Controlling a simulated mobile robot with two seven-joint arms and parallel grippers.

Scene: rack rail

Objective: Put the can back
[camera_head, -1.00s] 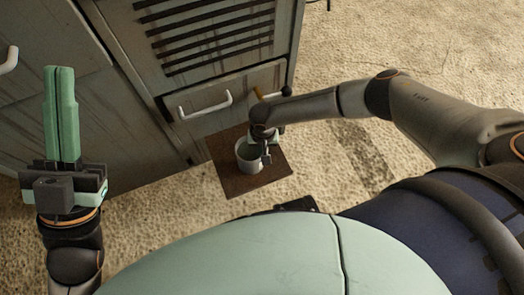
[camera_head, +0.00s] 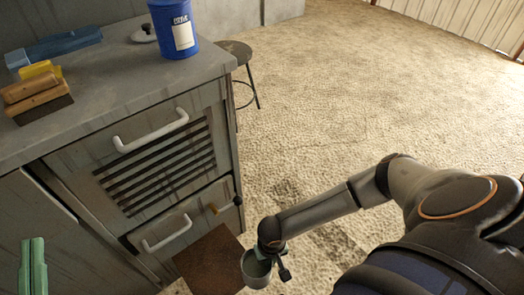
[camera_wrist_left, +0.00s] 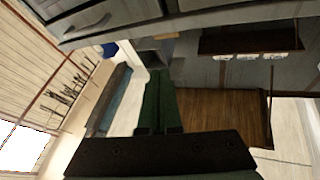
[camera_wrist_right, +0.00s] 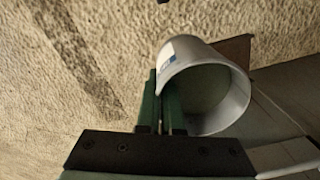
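The can (camera_head: 255,270) is a grey, open-topped metal can. My right gripper (camera_head: 270,252) is at its rim in the head view. In the right wrist view the green fingers of my right gripper (camera_wrist_right: 162,108) are close together on the wall of the can (camera_wrist_right: 228,112), whose open mouth faces the camera. A blue and white label shows on its side. The can appears beside the right edge of a brown mat (camera_head: 208,262). My left gripper (camera_head: 33,265) is shut and empty at the lower left, and also shows in the left wrist view (camera_wrist_left: 160,95).
A grey cabinet (camera_head: 150,200) with white handles stands at the left. On its top are a blue tub (camera_head: 172,25), a white lid (camera_head: 143,34), a wooden brush (camera_head: 36,95) and a blue tool (camera_head: 55,47). A stool (camera_head: 240,52) stands behind. The floor at right is open.

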